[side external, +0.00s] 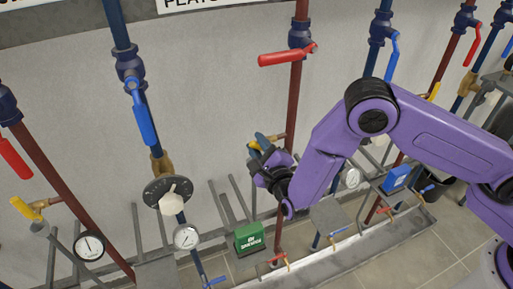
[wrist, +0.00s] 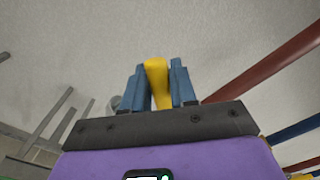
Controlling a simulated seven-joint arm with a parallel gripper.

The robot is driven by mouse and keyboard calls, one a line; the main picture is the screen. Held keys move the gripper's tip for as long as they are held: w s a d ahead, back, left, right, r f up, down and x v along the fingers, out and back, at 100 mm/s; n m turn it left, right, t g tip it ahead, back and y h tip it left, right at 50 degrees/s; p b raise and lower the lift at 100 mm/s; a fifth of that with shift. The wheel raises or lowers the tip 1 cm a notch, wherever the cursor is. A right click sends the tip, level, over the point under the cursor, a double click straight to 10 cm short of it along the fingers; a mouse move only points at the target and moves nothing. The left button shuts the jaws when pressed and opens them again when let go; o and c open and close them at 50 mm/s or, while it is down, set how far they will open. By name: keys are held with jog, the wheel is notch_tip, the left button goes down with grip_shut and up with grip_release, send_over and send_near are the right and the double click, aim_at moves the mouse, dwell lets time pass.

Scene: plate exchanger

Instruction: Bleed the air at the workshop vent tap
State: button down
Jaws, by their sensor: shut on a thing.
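My gripper (side external: 258,146) is at the red pipe in the middle of the side external view. In the wrist view its blue fingers (wrist: 158,87) are shut on a yellow tap handle (wrist: 156,80), one finger on each side. In the side external view only a bit of yellow shows at the fingers, and a short brass stub (side external: 277,137) joins the red pipe (side external: 295,105) beside them. The tap body is mostly hidden by my gripper. I cannot read a label that tells which tap this is.
A red lever (side external: 286,55) sits on the same pipe above my gripper. A blue lever (side external: 144,120) and a gauge (side external: 186,237) are to the left. A green box (side external: 250,238) stands below. Another yellow handle (side external: 25,208) is at far left. A grey trough (side external: 330,262) runs along the floor.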

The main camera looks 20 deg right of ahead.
jog(key=m, duration=0.1)
jog(key=d+r+m, duration=0.1)
jog(key=m, duration=0.1)
jog(key=d+m, duration=0.1)
jog(key=shift+r+m, duration=0.3)
jog(key=shift+r, duration=0.05)
jog(key=m, duration=0.1)
jog(key=d+m, duration=0.1)
jog(key=m, duration=0.1)
jog(key=shift+d+r, duration=0.25)
jog(key=shift+r, duration=0.05)
jog(key=shift+d+m, duration=0.7)
jog(key=shift+m, duration=0.7)
jog(key=c, duration=1)
grip_release()
jog(key=shift+s, duration=0.1)
jog(key=s, duration=1.7)
jog(key=shift+s, duration=0.15)
